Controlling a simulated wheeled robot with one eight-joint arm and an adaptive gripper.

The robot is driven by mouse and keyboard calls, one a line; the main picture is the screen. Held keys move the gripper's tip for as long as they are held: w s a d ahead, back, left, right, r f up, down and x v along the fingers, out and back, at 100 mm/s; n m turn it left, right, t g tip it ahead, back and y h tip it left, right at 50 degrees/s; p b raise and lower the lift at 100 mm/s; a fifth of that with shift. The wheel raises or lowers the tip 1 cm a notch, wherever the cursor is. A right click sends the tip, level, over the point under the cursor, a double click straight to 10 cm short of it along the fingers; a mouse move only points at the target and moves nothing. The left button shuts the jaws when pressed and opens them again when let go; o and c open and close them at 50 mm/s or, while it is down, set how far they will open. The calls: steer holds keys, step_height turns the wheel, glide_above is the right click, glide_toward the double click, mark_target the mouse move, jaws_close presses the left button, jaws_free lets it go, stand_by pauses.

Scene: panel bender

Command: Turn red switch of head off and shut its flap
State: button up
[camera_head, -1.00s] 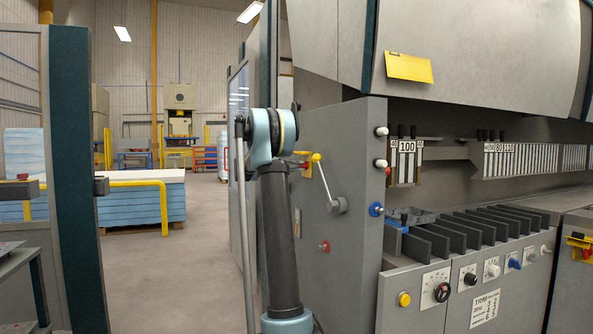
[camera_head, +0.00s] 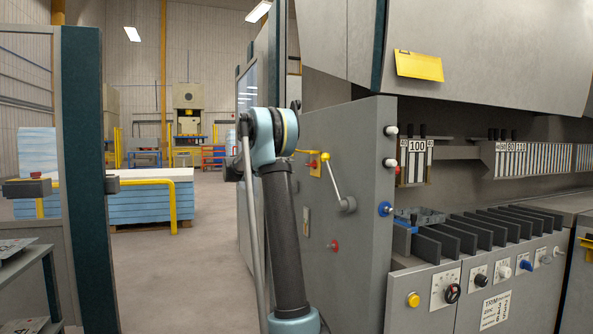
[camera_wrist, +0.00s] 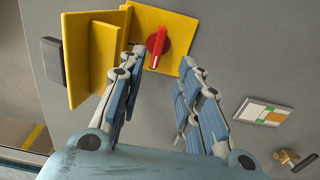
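The red switch (camera_wrist: 157,44) sits on a yellow backing plate (camera_wrist: 179,28) at the top of the wrist view. Its handle points down in that picture. The yellow flap (camera_wrist: 95,55) is hinged on the plate's left side and stands open, swung out from it. My gripper (camera_wrist: 167,56) is open and empty, its two fingers spread below and on either side of the switch. I cannot tell whether a finger touches the plate. In the head view the red switch (camera_head: 312,164) and its yellow plate (camera_head: 316,170) are small, and my gripper is hidden behind my arm.
A small dark block (camera_wrist: 52,61) lies beside the flap. A coloured label (camera_wrist: 262,112) and a brass fitting (camera_wrist: 290,158) are lower right. Open floor (camera_head: 210,260) lies left.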

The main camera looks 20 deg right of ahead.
steer(key=shift+a, duration=1.65)
